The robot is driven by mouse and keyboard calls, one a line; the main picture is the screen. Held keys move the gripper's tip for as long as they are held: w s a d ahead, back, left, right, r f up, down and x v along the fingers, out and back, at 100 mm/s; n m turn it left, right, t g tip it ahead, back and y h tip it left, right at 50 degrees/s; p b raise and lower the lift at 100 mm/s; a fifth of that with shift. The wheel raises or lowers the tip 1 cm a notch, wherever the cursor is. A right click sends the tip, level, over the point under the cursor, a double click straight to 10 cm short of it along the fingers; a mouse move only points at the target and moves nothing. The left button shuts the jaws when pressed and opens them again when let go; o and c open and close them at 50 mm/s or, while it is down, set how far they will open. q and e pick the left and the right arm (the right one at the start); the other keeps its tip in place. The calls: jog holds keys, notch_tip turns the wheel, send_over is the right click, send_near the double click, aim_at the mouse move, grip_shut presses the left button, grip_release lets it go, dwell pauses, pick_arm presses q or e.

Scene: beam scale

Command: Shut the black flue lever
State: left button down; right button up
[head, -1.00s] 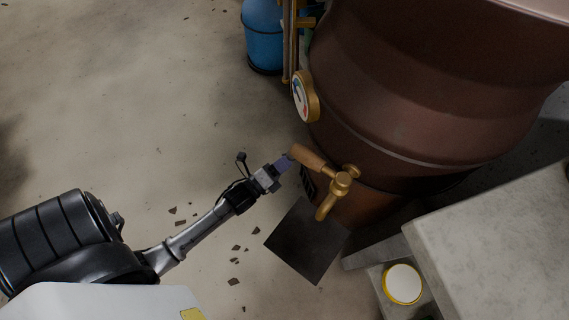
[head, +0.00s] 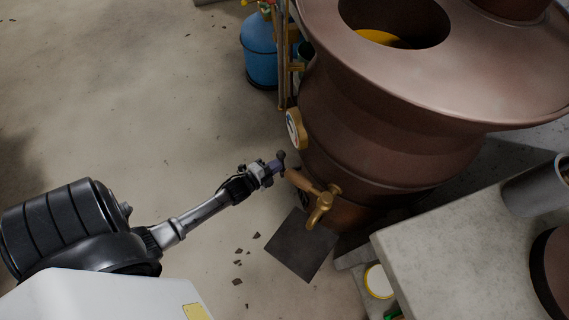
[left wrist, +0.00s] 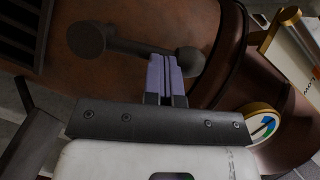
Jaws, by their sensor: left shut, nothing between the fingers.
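The black flue lever (left wrist: 140,48) shows in the left wrist view as a dark bar on the copper body, with a round boss at its left end and a knob at its right end. In the head view only its dark knob (head: 281,155) shows, just past my fingertips. My left gripper (head: 275,166) is shut with nothing between its fingers. In the left wrist view its purple fingertips (left wrist: 165,62) lie against or just in front of the bar, left of the knob; I cannot tell if they touch. My right gripper is out of view.
A blue gas bottle (head: 260,55) stands behind. A stone bench (head: 450,240) is at right. The floor at left is mostly clear.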

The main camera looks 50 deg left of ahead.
pick_arm(q)
jog(key=shift+w+a, duration=0.2)
jog(key=shift+a, duration=0.15)
jog(key=shift+p, duration=0.3)
